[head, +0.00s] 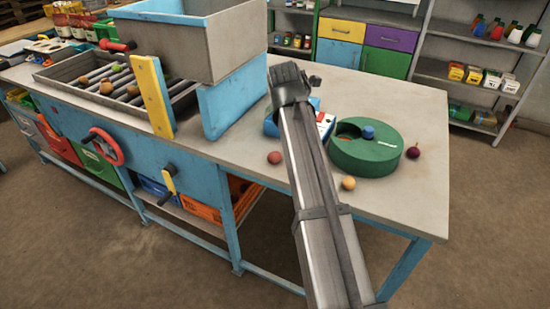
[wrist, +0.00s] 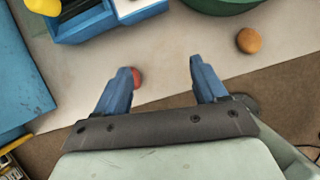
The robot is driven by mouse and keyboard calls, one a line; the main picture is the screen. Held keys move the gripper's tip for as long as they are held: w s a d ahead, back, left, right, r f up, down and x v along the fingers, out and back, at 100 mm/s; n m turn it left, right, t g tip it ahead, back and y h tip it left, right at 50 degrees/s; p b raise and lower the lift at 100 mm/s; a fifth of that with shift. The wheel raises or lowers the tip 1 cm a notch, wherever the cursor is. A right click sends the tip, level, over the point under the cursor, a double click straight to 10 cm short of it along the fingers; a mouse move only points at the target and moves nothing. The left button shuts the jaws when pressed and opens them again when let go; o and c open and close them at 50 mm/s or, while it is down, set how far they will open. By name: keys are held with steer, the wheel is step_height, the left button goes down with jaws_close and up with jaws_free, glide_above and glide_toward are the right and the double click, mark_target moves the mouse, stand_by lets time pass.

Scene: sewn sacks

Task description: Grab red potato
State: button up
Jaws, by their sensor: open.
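The red potato is a small round reddish ball (head: 274,157) on the grey table, left of my arm in the head view. In the wrist view the red potato (wrist: 138,77) shows just beside the left fingertip, partly hidden behind that finger. My gripper (wrist: 160,66) is open, with its two blue fingers apart and nothing held between them. The fingers appear above the table near its front edge; I cannot tell their height. In the head view my arm reaches across the table, and the fingers cannot be made out.
A yellowish ball (head: 348,183) lies near the front edge, and a dark red one (head: 413,151) lies right of the green drum (head: 366,158). A blue box (head: 270,124) sits behind my arm. A blue-sided hopper (head: 233,97) stands left. The table's right front is clear.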

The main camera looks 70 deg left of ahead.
steer(key=n, duration=0.2)
glide_toward(274, 154)
step_height(274, 154, up, 4)
steer(key=d, duration=0.2)
steer(key=shift+g, duration=0.3)
steer(key=x, duration=0.9)
steer(key=s+x, duration=0.1)
steer(key=x, duration=0.4)
steer(key=shift+a, duration=0.35)
steer(key=shift+c, duration=0.4)
steer(key=c, duration=1)
steer(key=shift+r, duration=0.15)
